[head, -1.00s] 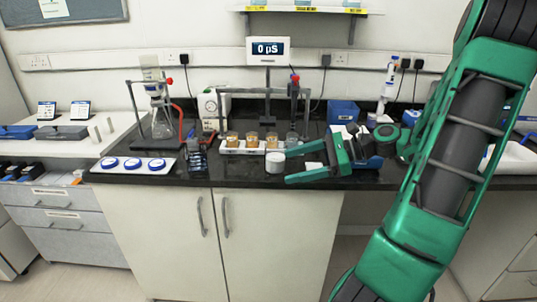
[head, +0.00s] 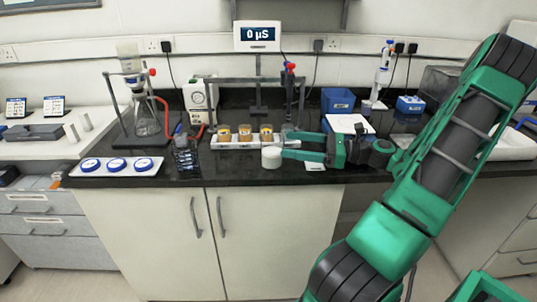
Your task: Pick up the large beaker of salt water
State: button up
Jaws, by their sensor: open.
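My gripper (head: 284,147) is open, its two green fingers pointing left over the black worktop. A short white cylindrical container (head: 271,158) stands just left of the fingertips, at the front of the bench. I cannot tell whether the tips touch it. A clear glass vessel (head: 288,130) stands just behind the fingers, at the right end of a white rack, partly hidden by the gripper. I cannot tell which of these is the large beaker of salt water, since no label or liquid level is readable.
A white rack (head: 224,146) holds small cups of orange-brown material, with a metal frame behind. A conductivity display (head: 257,37) reads 0 µS. A flask on a stand (head: 147,118), a tray with blue-ringed dishes (head: 88,177) and a dark wire rack (head: 186,160) stand left. A blue box (head: 338,99) stands behind right.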

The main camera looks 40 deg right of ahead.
aim_at(271, 141)
jog(key=shift+x, duration=3.6)
jog(key=shift+r, duration=0.1)
jog(key=c, duration=1.3)
